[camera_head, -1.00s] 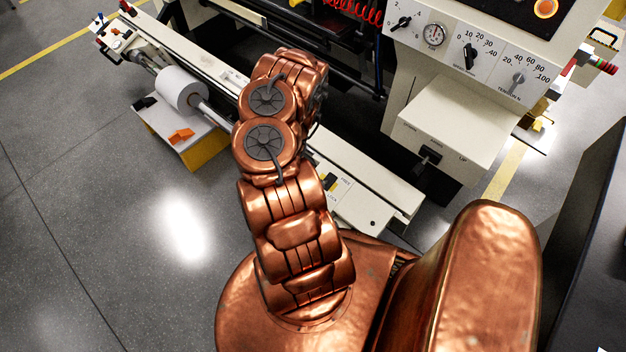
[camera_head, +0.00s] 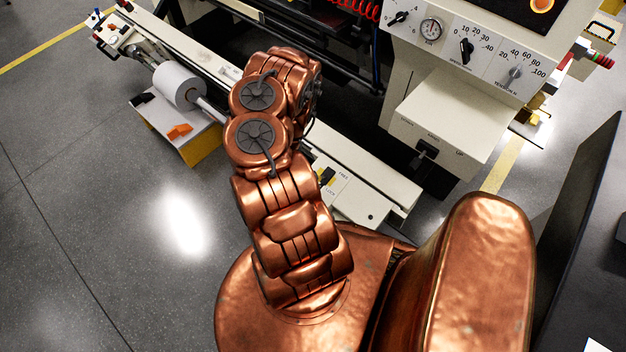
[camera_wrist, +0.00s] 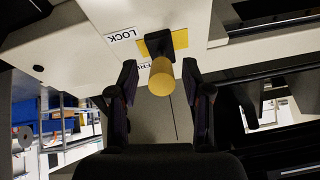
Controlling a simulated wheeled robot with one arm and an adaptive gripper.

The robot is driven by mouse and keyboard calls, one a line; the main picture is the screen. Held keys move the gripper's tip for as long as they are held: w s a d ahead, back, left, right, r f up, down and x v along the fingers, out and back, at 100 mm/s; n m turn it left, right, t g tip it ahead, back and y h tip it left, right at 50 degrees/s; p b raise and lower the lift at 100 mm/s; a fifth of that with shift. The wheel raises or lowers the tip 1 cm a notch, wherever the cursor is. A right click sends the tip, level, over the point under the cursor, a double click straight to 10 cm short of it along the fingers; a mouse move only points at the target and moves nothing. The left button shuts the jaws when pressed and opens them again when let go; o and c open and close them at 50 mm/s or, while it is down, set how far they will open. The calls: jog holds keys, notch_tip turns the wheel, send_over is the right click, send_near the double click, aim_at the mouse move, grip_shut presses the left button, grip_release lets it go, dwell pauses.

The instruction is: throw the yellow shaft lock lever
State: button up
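The yellow shaft lock lever shows in the wrist view as a yellow cylindrical knob (camera_wrist: 161,78) on a black stem, in front of a yellow plate (camera_wrist: 179,39). A LOCK label (camera_wrist: 122,35) is upside down beside the plate; a second label is partly hidden by the knob. My gripper (camera_wrist: 160,86) is open, one finger on each side of the knob. Gaps show between the knob and both fingers. In the head view, my copper arm hides the gripper; a small black-and-yellow spot (camera_head: 327,177) shows on the cream rail beside the arm.
The cream machine rail (camera_head: 365,170) runs diagonally past my arm. A white roll (camera_head: 179,85) sits on a shaft at the left, above a yellow-sided stand with an orange piece (camera_head: 179,131). A control panel (camera_head: 480,50) and cream box stand at the right. Floor at the left is clear.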

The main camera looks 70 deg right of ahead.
jog(key=shift+r, duration=0.1)
jog(key=v, duration=0.7)
jog(key=shift+a, duration=0.15)
dwell(0.5)
jog(key=shift+w+r, duration=0.1)
dwell(0.5)
